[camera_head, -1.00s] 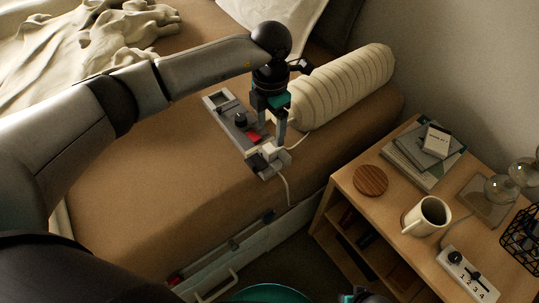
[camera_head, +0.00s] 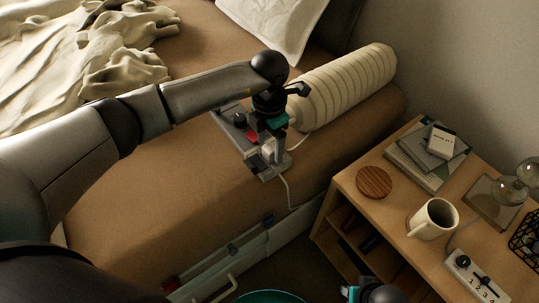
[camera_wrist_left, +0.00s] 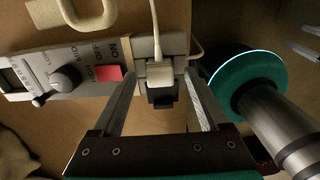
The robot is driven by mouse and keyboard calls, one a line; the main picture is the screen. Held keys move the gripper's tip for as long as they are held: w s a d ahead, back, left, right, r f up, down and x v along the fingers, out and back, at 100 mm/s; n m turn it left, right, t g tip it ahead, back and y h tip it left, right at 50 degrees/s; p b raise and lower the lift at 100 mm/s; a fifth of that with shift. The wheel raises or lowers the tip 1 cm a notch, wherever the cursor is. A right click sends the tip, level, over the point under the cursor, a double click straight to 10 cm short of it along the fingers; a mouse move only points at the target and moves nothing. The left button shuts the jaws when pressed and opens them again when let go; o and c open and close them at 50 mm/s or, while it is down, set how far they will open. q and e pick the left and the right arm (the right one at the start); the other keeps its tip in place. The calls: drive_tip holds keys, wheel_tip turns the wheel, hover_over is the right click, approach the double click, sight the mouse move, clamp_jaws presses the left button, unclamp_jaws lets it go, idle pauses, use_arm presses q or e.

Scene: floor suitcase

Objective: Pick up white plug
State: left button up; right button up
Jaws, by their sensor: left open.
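The white plug (camera_wrist_left: 160,74) sits at the end of a grey control panel (camera_wrist_left: 45,72) with a knob and a red switch. A white cord runs from the plug. In the head view the plug (camera_head: 267,147) is partly hidden by my left gripper (camera_head: 276,157), and the panel (camera_head: 256,163) lies on the brown bed. In the left wrist view my left gripper (camera_wrist_left: 160,84) is open, one finger on each side of the plug.
A ribbed cream bolster (camera_head: 345,85) lies just behind the panel. A wooden nightstand (camera_head: 345,190) at right holds a mug (camera_head: 432,220), a round coaster (camera_head: 374,183), books (camera_head: 425,165) and a numbered switch box (camera_head: 474,276). The bed's left-front surface is clear.

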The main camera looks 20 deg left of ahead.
use_arm(q)
clamp_jaws()
idle(0.7)
